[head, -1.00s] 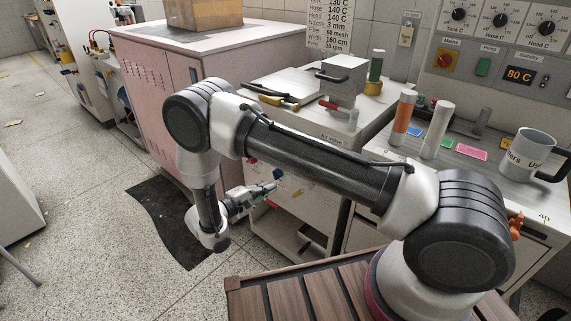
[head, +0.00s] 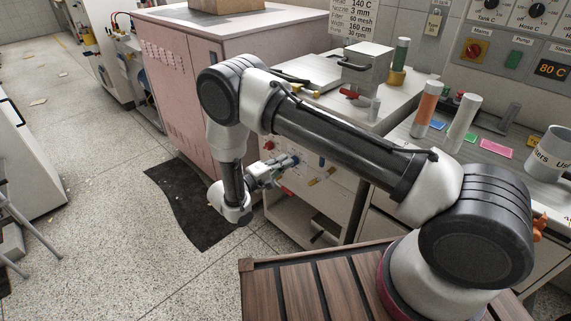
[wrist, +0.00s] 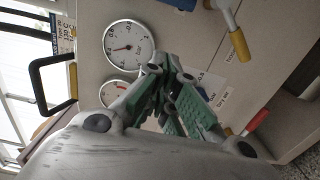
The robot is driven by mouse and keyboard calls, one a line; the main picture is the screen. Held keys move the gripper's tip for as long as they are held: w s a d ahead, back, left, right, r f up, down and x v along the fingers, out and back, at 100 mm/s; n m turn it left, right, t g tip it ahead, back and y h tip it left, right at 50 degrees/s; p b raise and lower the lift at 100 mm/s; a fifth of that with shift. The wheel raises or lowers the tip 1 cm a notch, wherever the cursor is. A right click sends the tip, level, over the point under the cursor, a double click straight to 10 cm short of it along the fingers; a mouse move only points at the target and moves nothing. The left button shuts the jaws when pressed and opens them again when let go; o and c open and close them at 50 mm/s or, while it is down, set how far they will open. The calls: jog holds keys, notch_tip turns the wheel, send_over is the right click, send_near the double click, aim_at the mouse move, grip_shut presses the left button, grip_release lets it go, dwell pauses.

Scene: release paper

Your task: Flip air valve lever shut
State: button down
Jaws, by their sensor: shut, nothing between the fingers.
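My gripper (head: 292,161) is in front of the white cabinet's front panel, with its green-padded fingers (wrist: 178,108) shut and empty. In the wrist view a yellow-handled lever (wrist: 238,44) sticks out of the panel at the upper right, apart from the fingers. A red-handled lever (wrist: 257,122) is at the right, beyond the fingertips. In the head view the yellow lever (head: 326,173) is right of my gripper and the red one (head: 286,190) just below it. The fingers hide part of the panel.
Two round gauges (wrist: 128,47) and a black handle (wrist: 50,80) are on the wrist view's left. A pink cabinet (head: 185,95) stands left of the panel. The worktop (head: 480,150) holds tubes and a mug (head: 548,155). Open floor lies at the left.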

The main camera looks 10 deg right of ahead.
jog(key=w+d, duration=0.1)
jog(key=d, duration=0.7)
jog(key=shift+d, duration=0.4)
jog(key=shift+s+d+f+n, duration=0.15)
jog(key=shift+s+n, duration=0.05)
jog(key=shift+n, duration=0.2)
